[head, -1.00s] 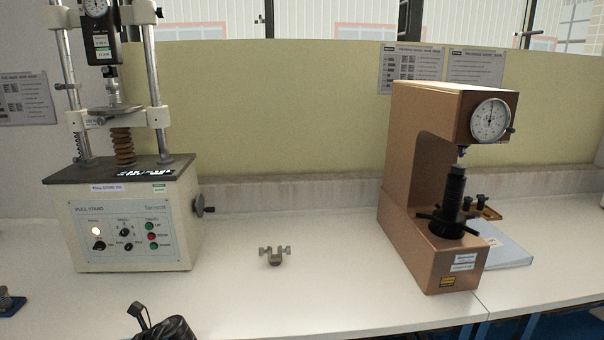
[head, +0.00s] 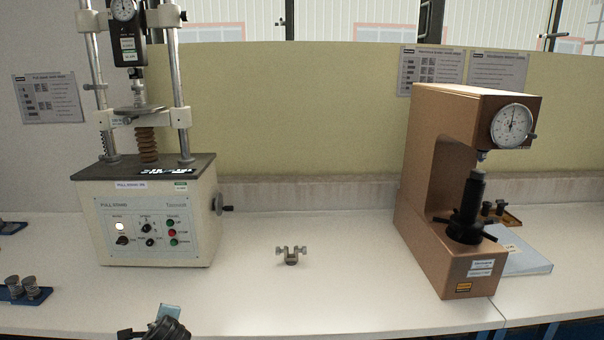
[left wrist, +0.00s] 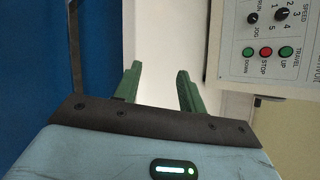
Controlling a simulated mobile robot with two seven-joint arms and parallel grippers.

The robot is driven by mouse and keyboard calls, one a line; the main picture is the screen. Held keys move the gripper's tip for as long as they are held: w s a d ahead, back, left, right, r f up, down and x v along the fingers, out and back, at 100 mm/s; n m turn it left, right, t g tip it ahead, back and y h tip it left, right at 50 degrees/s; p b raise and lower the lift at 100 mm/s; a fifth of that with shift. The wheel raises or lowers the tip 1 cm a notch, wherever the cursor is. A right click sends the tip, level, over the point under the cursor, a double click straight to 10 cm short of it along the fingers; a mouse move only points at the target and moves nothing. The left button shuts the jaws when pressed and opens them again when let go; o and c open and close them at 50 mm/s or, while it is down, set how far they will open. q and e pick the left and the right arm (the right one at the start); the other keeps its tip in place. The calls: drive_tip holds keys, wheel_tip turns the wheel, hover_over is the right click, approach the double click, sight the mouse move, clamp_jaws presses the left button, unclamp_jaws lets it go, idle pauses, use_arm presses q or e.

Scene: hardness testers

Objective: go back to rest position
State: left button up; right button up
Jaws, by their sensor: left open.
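My left gripper (left wrist: 160,76) shows in the left wrist view with its two green fingers apart and nothing between them. The pull stand's control panel (left wrist: 264,40) is to the right of the fingers there. In the head view a dark, partly teal piece, which seems to be part of my left arm, shows at the bottom edge; its fingers are not visible there. My right gripper is in neither view.
The pull stand (head: 155,225) stands at left on the white bench (head: 330,300), the brown hardness tester (head: 425,190) at right. A small metal fixture (head: 291,258) lies between them, with clear bench around it. Metal cylinders (head: 30,287) stand at far left.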

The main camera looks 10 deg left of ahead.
use_arm(q)
drive_tip(key=w+d+n+t+h, duration=0.1)
drive_tip(key=w+d+r+n+t+h, duration=0.1)
drive_tip(key=w+d+n, duration=0.1)
drive_tip(key=w+d+r+n+t+h, duration=0.1)
drive_tip(key=w+d+n, duration=0.1)
drive_tip(key=shift+t, duration=0.4)
drive_tip(key=w+d+r+n+t+h, duration=0.3)
drive_tip(key=d+r+n+t, duration=0.1)
drive_tip(key=n, duration=0.2)
drive_tip(key=s+d+f+g+h, duration=0.1)
drive_tip(key=s+d+f+g, duration=0.1)
drive_tip(key=s+d+f, duration=0.7)
drive_tip(key=s+d+f+g+h, duration=0.1)
drive_tip(key=s+d+f+h, duration=0.1)
drive_tip(key=s+f, duration=0.8)
drive_tip(key=s+d+n+g, duration=0.1)
drive_tip(key=s+d, duration=0.3)
drive_tip(key=s, duration=0.9)
drive_tip(key=s+d+f+n+g+h, duration=0.1)
drive_tip(key=s+d, duration=0.3)
drive_tip(key=s, duration=0.9)
drive_tip(key=shift+s+g, duration=0.35)
drive_tip(key=shift+g, duration=0.35)
